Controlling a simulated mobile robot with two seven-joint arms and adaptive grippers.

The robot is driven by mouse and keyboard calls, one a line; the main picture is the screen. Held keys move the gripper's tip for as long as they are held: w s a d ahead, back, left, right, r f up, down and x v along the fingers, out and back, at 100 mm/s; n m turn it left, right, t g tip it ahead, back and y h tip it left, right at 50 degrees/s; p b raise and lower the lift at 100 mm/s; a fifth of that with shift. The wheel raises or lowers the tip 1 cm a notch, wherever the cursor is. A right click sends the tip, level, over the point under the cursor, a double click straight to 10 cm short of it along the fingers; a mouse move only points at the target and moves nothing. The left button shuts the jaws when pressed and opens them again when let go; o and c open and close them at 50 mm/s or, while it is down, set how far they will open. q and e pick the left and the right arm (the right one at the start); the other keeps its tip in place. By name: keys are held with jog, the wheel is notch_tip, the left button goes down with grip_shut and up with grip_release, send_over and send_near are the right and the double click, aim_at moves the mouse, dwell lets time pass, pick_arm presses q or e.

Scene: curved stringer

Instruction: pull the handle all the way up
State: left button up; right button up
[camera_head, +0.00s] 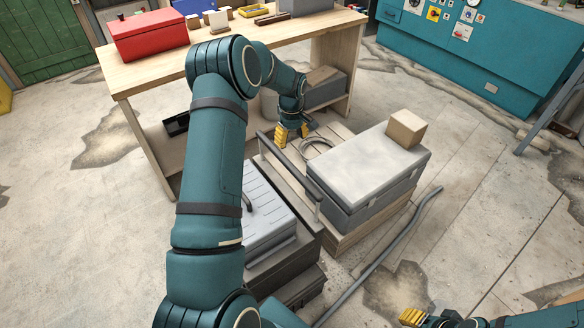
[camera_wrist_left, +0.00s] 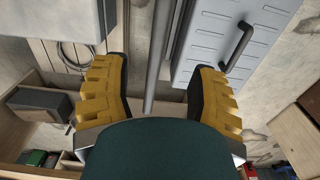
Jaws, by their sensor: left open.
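A long grey bar-shaped handle (camera_head: 288,165) runs slantwise between the grey lidded chest and the light grey toolbox. My left gripper (camera_head: 291,134) is near its far end, fingers pointing down. In the left wrist view, a grey bar (camera_wrist_left: 152,70) lies between the two open yellow fingers (camera_wrist_left: 158,100), with gaps on both sides; neither finger visibly touches it. A small dark handle (camera_head: 247,203) also sits on the toolbox lid and shows in the wrist view (camera_wrist_left: 238,46). My right gripper (camera_head: 411,317) is at the bottom edge, partly cut off; its opening cannot be made out.
The grey chest (camera_head: 365,165) stands on a wooden pallet with a small box (camera_head: 407,128) on it. The toolbox (camera_head: 265,205) is partly behind my left arm. A wooden workbench (camera_head: 150,75) stands behind. A grey pipe (camera_head: 385,250) lies on the floor at right.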

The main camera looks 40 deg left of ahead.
aim_at(292, 167)
pick_arm(q)
notch_tip(292, 167, down, 14)
jog(key=shift+r+b, duration=0.1)
jog(key=shift+b, duration=0.7)
grip_shut()
